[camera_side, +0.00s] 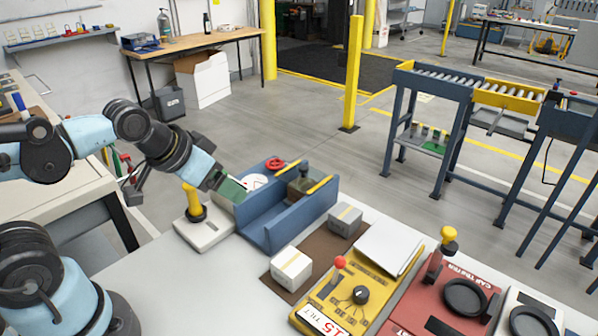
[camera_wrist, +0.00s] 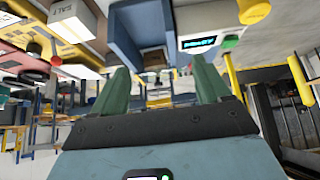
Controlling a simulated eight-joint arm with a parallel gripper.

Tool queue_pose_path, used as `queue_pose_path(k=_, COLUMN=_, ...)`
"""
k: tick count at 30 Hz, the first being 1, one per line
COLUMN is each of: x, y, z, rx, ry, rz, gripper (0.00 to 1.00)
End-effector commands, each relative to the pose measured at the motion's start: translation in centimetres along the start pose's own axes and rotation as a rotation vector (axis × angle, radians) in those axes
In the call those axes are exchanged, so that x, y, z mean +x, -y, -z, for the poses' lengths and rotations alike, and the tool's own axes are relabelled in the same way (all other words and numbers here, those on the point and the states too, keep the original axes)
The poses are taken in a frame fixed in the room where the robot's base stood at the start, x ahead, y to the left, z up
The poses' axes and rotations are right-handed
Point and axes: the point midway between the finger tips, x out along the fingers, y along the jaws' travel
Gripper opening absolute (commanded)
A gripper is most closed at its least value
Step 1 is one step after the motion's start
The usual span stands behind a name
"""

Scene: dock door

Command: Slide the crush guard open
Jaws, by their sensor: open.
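A blue open-topped channel (camera_side: 285,212) with tall side walls stands on the white table. A dark block with a knob (camera_side: 302,182) sits inside its far right part. I cannot tell which part is the crush guard. My gripper (camera_side: 232,189) is at the channel's left end, close to its wall; contact is unclear. In the wrist view my gripper (camera_wrist: 162,82) shows two green fingers spread wide, with nothing held between them. The blue channel (camera_wrist: 125,35) shows beyond the fingers, next to a small lit display (camera_wrist: 198,42) with a green button.
A yellow-knobbed lever on a white base (camera_side: 195,208) stands left of the channel. Grey (camera_side: 345,219) and white (camera_side: 291,267) boxes lie in front, near a yellow control panel (camera_side: 358,298) and a red panel (camera_side: 445,300).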

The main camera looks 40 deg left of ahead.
Motion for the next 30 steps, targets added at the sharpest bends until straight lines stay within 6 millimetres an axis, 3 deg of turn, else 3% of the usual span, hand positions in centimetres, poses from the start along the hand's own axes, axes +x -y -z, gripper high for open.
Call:
queue_pose_path(k=10, x=0.0, y=0.0, z=0.0, rx=0.000, ry=0.000, rz=0.000, gripper=0.76)
queue_pose_path(k=16, x=-0.3, y=-0.1, z=1.1, rx=-0.025, ry=0.020, rz=-0.001, gripper=0.50)
queue_pose_path(k=24, x=-1.4, y=-0.5, z=7.5, rx=-0.202, ry=0.159, rz=0.010, gripper=0.50)
queue_pose_path(k=30, x=-1.0, y=-1.0, z=12.3, rx=-0.353, ry=0.279, rz=0.041, gripper=0.50)
